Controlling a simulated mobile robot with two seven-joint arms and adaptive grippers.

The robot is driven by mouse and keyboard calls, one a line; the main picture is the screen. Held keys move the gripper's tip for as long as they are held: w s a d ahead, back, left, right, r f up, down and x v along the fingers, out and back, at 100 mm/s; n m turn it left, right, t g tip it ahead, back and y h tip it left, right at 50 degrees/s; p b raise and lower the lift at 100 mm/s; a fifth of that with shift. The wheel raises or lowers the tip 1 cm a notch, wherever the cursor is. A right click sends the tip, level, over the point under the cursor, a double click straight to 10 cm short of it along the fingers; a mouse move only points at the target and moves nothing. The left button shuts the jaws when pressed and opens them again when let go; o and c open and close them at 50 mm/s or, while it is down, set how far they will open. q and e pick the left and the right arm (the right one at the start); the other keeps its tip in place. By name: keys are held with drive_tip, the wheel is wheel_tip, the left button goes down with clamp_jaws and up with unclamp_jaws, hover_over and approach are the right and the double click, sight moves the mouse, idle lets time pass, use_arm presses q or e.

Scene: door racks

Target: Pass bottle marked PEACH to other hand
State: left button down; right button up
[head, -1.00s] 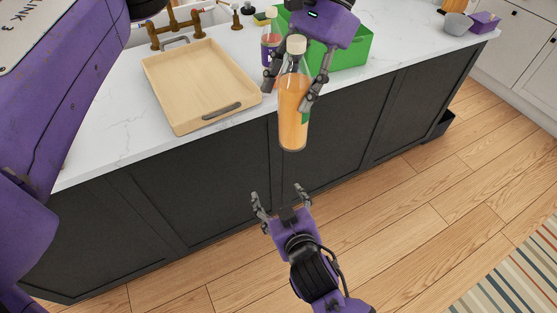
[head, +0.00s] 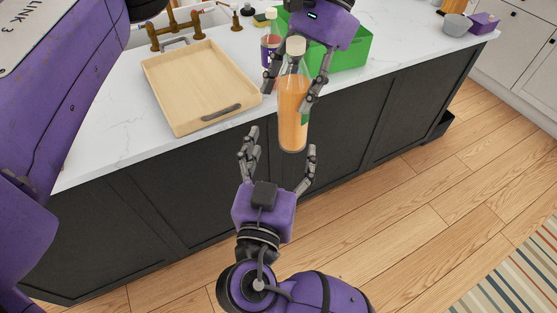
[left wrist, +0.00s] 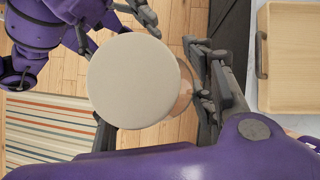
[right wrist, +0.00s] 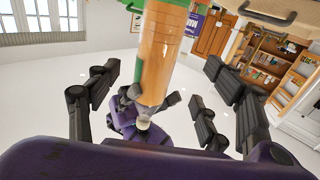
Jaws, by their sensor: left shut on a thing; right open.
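The orange bottle (head: 293,100) with a pale cap hangs upright in front of the counter; a bit of green label shows at its side, but no word on it can be read. My left gripper (head: 290,88) is shut on its upper part. In the left wrist view the round cap (left wrist: 133,80) hides most of the bottle. My right gripper (head: 278,165) is open below and near the bottle's lower end, fingers pointing up. In the right wrist view the bottle (right wrist: 163,50) stands beyond and between the spread fingers (right wrist: 160,95), apart from them.
On the counter are a wooden tray (head: 170,92), a green bin (head: 352,52) and a second bottle (head: 270,48) with a purple label, partly behind my left gripper. Dark cabinet fronts (head: 190,190) stand close behind my right gripper.

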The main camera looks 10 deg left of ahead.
sight(288, 128)
use_arm(q)
drive_tip(key=shift+r, duration=0.1)
use_arm(e)
drive_tip(key=w, duration=0.6)
drive_tip(key=w+d, duration=0.1)
drive_tip(key=w, duration=0.2)
drive_tip(key=shift+c, duration=0.2)
use_arm(q)
drive_tip(key=shift+d, duration=0.1)
use_arm(e)
drive_tip(key=shift+a, duration=0.1)
drive_tip(key=c, duration=1.7)
use_arm(q)
drive_tip(key=c, duration=0.8)
unclamp_jaws()
use_arm(e)
drive_tip(key=shift+r, duration=0.1)
drive_tip(key=shift+c, duration=0.3)
use_arm(q)
drive_tip(key=shift+o, duration=0.3)
